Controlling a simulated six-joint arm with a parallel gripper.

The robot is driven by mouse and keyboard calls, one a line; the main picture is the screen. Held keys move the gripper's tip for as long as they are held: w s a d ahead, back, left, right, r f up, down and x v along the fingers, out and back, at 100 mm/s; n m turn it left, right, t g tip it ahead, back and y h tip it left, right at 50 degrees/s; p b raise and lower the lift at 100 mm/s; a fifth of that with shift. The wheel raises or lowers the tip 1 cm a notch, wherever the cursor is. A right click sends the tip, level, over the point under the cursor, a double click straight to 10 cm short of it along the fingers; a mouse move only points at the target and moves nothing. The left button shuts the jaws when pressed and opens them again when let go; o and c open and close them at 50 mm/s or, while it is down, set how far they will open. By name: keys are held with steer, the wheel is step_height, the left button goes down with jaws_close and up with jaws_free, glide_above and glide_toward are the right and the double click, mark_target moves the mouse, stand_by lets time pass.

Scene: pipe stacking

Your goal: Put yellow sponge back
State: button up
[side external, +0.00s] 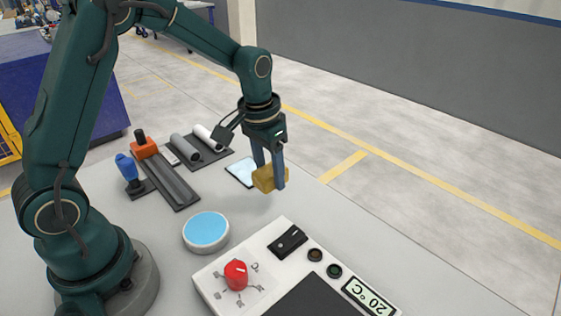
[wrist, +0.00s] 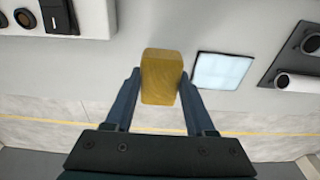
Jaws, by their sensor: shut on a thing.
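The yellow sponge (side external: 266,178) is a small block between the fingers of my gripper (side external: 270,180). My gripper is shut on it and holds it above the grey table, near the table's far right edge. In the wrist view the sponge (wrist: 160,77) sits between the two blue-grey fingertips (wrist: 158,82). A flat square pad with a pale blue top (side external: 242,171) lies close by; it also shows to the right of the sponge in the wrist view (wrist: 222,70).
A control panel (side external: 225,288) with a red knob stands at the front. A round blue-topped dish (side external: 206,230) is left of the sponge. A rack with grey and white rolls (side external: 200,145), a dark tray (side external: 168,182) and a blue-handled tool (side external: 128,168) stand further back.

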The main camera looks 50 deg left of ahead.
mark_target(276, 203)
steer(key=shift+w+d+f, duration=0.25)
steer(key=shift+d+f, duration=0.2)
steer(key=shift+d, duration=0.1)
steer(key=shift+f, duration=1.95)
steer(key=shift+f, duration=0.1)
steer(key=o, duration=1.2)
